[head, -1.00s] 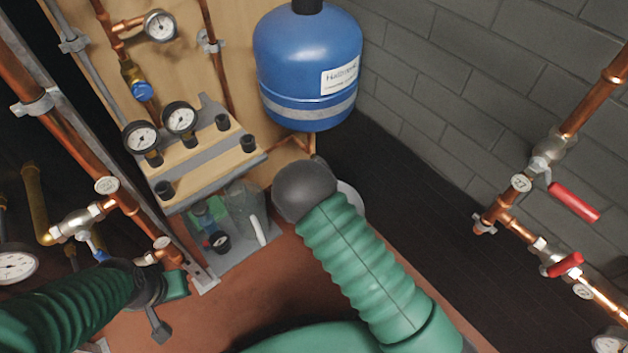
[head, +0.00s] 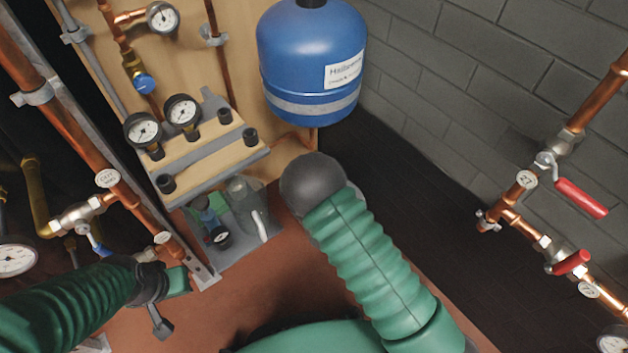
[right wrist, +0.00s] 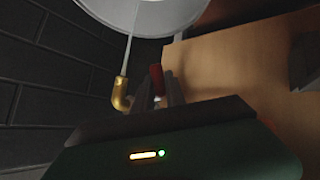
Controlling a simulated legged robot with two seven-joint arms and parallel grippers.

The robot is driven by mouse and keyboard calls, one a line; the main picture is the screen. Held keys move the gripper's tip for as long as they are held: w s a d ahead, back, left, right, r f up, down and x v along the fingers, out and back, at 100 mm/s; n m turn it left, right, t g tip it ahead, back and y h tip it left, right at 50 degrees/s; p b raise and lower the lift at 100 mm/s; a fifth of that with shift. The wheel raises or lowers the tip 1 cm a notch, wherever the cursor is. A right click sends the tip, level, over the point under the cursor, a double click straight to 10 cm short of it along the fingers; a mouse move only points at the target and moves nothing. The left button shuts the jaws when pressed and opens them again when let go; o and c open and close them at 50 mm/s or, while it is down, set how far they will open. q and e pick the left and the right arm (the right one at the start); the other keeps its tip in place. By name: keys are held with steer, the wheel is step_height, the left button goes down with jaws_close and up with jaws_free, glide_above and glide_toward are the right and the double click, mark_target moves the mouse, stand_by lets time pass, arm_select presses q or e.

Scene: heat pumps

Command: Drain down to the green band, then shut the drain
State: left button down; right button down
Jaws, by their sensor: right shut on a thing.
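In the right wrist view my right gripper (right wrist: 160,92) is shut on a small red handle (right wrist: 156,76) beside a brass spout (right wrist: 122,96). A thin pale stream runs between the spout and a white round vessel (right wrist: 150,14) at the top of that view. In the head view my right arm hides the right gripper, the spout and the white vessel. My left gripper (head: 168,300) is at lower left, near the copper pipework; its jaw opening is unclear. Dial gauges (head: 143,129) and (head: 182,111) stand on the wooden board; no green band can be made out on them.
A blue tank (head: 312,65) hangs at the back. Copper pipes with red lever valves (head: 580,198) run along the right. A pipe with a blue-handled valve (head: 98,243) is at left. A grey tray of containers (head: 245,240) sits below the gauge board.

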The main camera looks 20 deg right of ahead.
steer(key=t+b, duration=0.1)
steer(key=w+m+t+b, duration=0.1)
steer(key=t+b, duration=0.1)
steer(key=f+m+t+b, duration=0.1)
steer(key=t+b, duration=0.1)
steer(key=shift+w+a, duration=0.3)
steer(key=shift+a, duration=0.1)
steer(key=shift+m+t+y+b, duration=0.3)
steer(key=c, duration=1.4)
jaws_free()
steer(key=shift+w+r, duration=0.1)
steer(key=shift+r, duration=0.1)
